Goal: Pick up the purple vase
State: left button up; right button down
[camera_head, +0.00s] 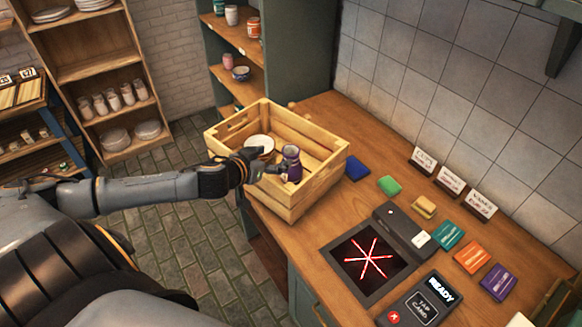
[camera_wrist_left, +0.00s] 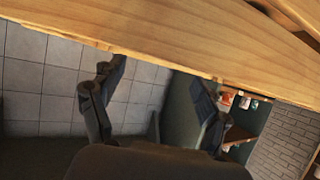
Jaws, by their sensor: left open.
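The purple vase (camera_head: 292,161) stands in the wooden crate (camera_head: 318,186) on the counter, near the crate's front side. A pale round piece (camera_head: 260,143) with a brown edge is beside it to the left in the crate, partly hidden by my gripper. My left gripper (camera_head: 278,170) reaches over the crate's left wall, its fingers close to the vase; I cannot tell whether they touch it. In the left wrist view my left gripper (camera_wrist_left: 160,95) is open, with a wooden board of the crate (camera_wrist_left: 150,30) across the top. The vase does not show there. My right gripper is not in view.
A card terminal (camera_head: 420,303) and a dark panel with a red star (camera_head: 367,259) are nearer. Shelves (camera_head: 100,70) with pottery stand behind.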

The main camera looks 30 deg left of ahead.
aim_at(295, 150)
pick_arm(q)
jog(key=p+x, duration=0.1)
jog(key=x, duration=0.1)
jog(key=p+x, duration=0.1)
jog(key=x, duration=0.1)
jog(key=p+x, duration=0.1)
jog(key=x, duration=0.2)
jog(key=shift+d+r, duration=0.15)
jog(key=shift+d, duration=0.15)
jog(key=shift+w+f, duration=0.2)
jog(key=shift+w, duration=0.05)
jog(key=shift+s, duration=0.1)
jog(key=shift+r, duration=0.1)
grip_shut()
